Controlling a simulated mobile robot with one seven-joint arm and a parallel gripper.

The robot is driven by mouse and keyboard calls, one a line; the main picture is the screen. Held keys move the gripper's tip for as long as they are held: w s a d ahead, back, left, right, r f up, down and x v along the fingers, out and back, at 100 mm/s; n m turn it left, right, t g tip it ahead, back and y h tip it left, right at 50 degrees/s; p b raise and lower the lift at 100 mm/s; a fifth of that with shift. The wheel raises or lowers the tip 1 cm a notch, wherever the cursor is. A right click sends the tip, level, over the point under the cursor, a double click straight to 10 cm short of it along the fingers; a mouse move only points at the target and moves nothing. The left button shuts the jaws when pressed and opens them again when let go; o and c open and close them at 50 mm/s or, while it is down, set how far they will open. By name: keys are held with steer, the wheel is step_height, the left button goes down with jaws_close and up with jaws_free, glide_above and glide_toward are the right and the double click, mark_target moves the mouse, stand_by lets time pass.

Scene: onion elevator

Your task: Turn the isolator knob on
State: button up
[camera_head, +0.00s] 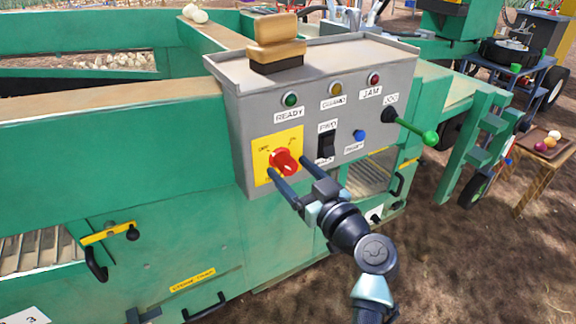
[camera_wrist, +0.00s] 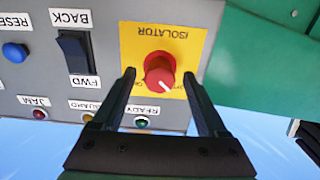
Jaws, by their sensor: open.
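The isolator knob (camera_head: 284,161) is a red round knob on a yellow plate (camera_head: 262,148), at the lower left of the grey control box's front. My gripper (camera_head: 288,165) is open in front of the panel, with one finger on each side of the knob in the picture. In the wrist view the picture is upside down; the red knob (camera_wrist: 160,73) with a white pointer mark shows between the two fingertips (camera_wrist: 164,77). I cannot tell whether the fingers touch it. The plate's small position labels are partly hidden and hard to read.
The control box (camera_head: 350,80) also carries a black FWD/BACK switch (camera_head: 326,146), a blue button (camera_head: 359,135), a green-tipped lever (camera_head: 430,138) and three lamps. A brush (camera_head: 277,42) lies on top. Green machine panels (camera_head: 90,140) surround the box.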

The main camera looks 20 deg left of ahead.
steer(key=shift+x, duration=1.05)
steer(key=shift+d, duration=0.1)
jaws_close()
